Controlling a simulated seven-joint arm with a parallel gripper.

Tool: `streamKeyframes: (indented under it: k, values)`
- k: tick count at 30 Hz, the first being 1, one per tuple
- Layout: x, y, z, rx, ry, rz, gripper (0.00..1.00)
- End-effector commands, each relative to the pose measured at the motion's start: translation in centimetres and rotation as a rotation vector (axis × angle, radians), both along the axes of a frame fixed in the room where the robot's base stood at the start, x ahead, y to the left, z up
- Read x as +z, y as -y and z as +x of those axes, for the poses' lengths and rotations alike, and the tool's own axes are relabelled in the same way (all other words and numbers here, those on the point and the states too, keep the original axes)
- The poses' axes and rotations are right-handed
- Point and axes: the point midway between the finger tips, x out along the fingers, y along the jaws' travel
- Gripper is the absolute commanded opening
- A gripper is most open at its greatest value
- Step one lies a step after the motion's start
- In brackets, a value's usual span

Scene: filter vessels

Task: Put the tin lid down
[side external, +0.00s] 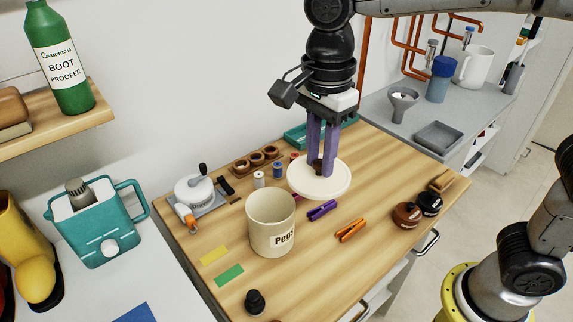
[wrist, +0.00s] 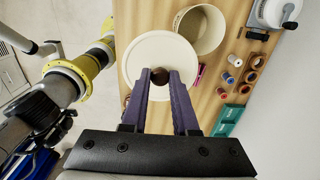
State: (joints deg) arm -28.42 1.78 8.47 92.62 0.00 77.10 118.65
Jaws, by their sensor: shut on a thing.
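The tin lid is a round cream disc (side external: 304,184) with a dark brown knob, level, behind and right of the tin in the side view. It also shows large in the wrist view (wrist: 142,58). My gripper (side external: 321,168) points down with its purple fingers shut on the knob; the fingers also show in the wrist view (wrist: 160,77). The cream tin marked "Pegs" (side external: 263,238) stands upright and open. In the wrist view the tin (wrist: 207,48) is beyond the lid, its rim partly overlapped by the lid. I cannot tell the lid's exact height above the bench.
A purple peg (side external: 322,210) and an orange peg (side external: 351,230) lie on the wooden bench top (side external: 330,275). Thread spools (side external: 259,179) and a white hand-cranked device (side external: 195,192) stand at the back. Round brown and black items (side external: 406,215) sit right. The front bench is mostly clear.

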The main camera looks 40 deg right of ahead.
Motion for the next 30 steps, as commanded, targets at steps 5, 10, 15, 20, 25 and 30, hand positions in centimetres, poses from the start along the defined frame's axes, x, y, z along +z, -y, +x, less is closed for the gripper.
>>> streamKeyframes:
  k: [5, 10, 15, 20, 25, 30]
  values:
    - [1.4, 1.5, -2.7, 0.0, 0.002, 0.001, 0.0]
    - [2.0, 2.2, -4.0, 0.0, 0.0, 0.0, 0.0]
    - [2.2, 2.3, -4.3, -0.014, 0.007, 0.004, 0.0]
    - [-0.5, 2.4, -5.3, -0.073, 0.006, 0.004, 0.0]
    - [-4.2, 2.8, -9.3, -0.087, 0.0, 0.0, 0.0]
    - [-7.2, 3.6, -13.3, -0.065, -0.006, -0.005, 0.0]
